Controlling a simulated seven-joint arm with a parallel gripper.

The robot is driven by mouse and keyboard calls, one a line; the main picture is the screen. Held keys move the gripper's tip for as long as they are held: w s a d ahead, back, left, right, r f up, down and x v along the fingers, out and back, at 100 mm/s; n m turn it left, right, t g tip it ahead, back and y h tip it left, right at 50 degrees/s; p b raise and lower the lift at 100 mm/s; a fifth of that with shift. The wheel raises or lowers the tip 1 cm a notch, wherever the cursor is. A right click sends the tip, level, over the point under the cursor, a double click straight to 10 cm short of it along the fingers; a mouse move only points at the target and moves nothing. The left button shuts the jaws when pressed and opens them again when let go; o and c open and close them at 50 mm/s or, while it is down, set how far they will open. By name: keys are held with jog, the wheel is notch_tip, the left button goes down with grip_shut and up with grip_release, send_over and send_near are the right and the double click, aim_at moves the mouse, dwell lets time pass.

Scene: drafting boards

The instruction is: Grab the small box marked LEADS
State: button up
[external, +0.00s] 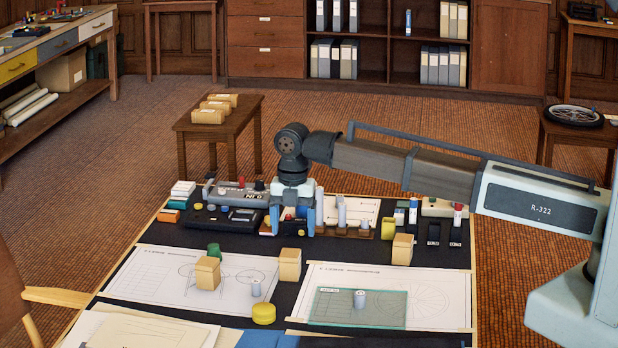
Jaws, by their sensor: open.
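My gripper (292,220) is open, its two blue fingers pointing down over the back middle of the drafting desk. A small dark item with a red spot shows between and behind the fingers. I cannot tell whether the fingers touch anything. No LEADS marking is readable at this size, so I cannot tell which box bears it. Small boxes in view include a white and blue box (413,211) right of the gripper, and a stack of white boxes (183,189) and an orange box (168,215) at the desk's back left.
Wooden blocks (207,273), (289,265) and (402,249) stand nearer the front. A yellow round tin (263,313) sits between two drawing sheets. A wooden rack (345,230) with upright pale pieces stands just right of my gripper. The black mat is partly bare at mid-desk.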

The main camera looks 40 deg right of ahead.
aim_at(290, 252)
notch_tip(290, 252, down, 5)
jog(key=shift+r, duration=0.1)
jog(key=shift+w+a+f, duration=0.1)
jog(key=shift+a+f, duration=0.1)
jog(key=shift+f, duration=1.15)
jog(key=shift+a+f, duration=0.2)
jog(key=shift+f, duration=1.15)
jog(key=c, duration=1.1)
